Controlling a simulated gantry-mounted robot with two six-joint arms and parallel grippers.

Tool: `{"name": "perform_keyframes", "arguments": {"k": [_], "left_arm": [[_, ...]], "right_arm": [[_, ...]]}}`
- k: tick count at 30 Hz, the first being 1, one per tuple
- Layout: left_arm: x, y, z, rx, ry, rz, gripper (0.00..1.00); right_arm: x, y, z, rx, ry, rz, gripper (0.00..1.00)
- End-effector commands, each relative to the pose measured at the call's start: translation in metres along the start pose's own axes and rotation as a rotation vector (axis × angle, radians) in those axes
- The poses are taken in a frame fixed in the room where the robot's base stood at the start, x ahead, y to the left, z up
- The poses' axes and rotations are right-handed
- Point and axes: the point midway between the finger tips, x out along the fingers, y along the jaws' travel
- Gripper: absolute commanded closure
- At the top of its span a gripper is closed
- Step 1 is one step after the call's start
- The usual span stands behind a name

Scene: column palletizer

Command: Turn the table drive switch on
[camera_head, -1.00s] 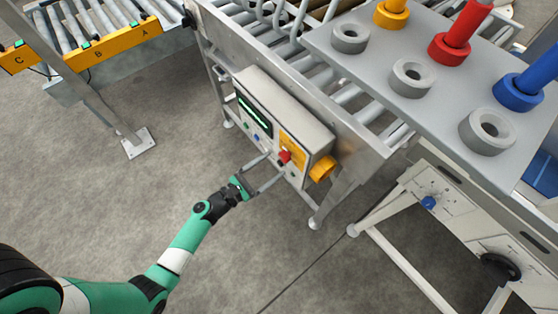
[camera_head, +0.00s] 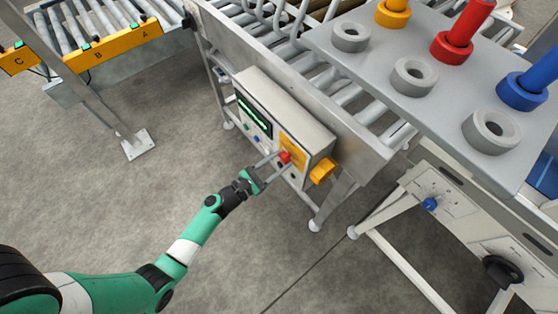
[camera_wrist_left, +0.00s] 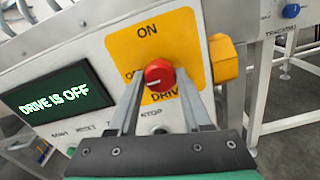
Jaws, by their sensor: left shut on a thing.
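The drive switch is a red knob (camera_wrist_left: 160,76) on a yellow plate (camera_wrist_left: 172,42) marked ON at the top, with a part-hidden label below. It also shows in the head view (camera_head: 285,157). My left gripper (camera_head: 278,160) reaches the panel from the lower left. In the wrist view the gripper (camera_wrist_left: 158,92) has a finger on each side of the knob and is shut on it. A pale mark on the knob lies roughly level. The display (camera_wrist_left: 57,103) reads DRIVE IS OFF. My right gripper is not in view.
The control box (camera_head: 275,110) hangs on the conveyor frame. A yellow block (camera_head: 322,171) sticks out from its right end. Buttons line the panel below the display. A grey table (camera_head: 440,95) with coloured pegs and rings stands at right. The floor at lower left is clear.

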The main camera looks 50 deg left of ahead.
Motion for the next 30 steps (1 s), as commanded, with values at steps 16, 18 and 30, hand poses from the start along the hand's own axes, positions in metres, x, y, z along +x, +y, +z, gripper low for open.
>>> {"name": "perform_keyframes", "arguments": {"k": [16, 18, 30], "left_arm": [[0.000, 0.000, -0.002, 0.145, -0.002, 0.000, 1.00], [0.000, 0.000, -0.002, 0.197, -0.002, 0.001, 1.00], [0.000, -0.001, -0.002, 0.565, -0.002, 0.001, 1.00]], "right_arm": [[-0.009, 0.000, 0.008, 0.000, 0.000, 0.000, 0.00], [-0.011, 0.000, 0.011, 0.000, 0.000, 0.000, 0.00], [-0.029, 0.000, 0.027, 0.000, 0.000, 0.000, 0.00]]}}
